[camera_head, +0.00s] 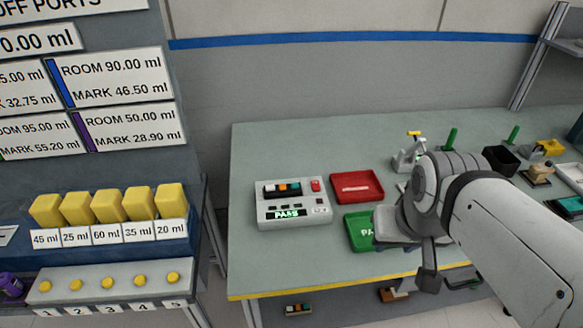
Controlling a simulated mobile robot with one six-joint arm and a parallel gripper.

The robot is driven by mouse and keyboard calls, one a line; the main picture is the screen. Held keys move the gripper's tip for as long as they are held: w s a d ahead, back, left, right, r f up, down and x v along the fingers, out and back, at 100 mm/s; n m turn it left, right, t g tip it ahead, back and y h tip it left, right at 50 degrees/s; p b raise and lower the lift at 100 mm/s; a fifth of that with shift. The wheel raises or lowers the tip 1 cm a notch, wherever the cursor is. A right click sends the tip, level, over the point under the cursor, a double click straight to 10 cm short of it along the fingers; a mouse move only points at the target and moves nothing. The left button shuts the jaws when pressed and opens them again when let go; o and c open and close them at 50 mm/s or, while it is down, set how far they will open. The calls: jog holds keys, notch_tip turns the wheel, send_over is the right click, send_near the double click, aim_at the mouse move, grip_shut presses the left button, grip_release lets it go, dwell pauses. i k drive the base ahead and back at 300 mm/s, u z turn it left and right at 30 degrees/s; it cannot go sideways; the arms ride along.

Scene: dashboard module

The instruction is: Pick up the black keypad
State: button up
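A black module with orange, white and teal keys (282,189) sits in the top of a light grey tester box (293,217); the box's display reads PASS in green. A similar small black piece with coloured keys (298,309) lies below the table's front edge. I cannot tell for sure which one is the black keypad. My arm reaches in from the right, and my gripper (428,277) hangs over the table's front edge, to the right of the tester and apart from it. Its fingers are too small and dark to tell whether they are open.
A red tray (357,186) and a green tray (359,232) stand right of the tester; my arm partly covers the green one. A black bin (501,160) and small fixtures stand at the right. At the left is a rack with yellow blocks (108,206). The table's back left is clear.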

aim_at(290, 192)
jog(key=z, duration=0.2)
jog(key=k, duration=0.5)
jog(key=u, duration=0.95)
jog(key=i, duration=1)
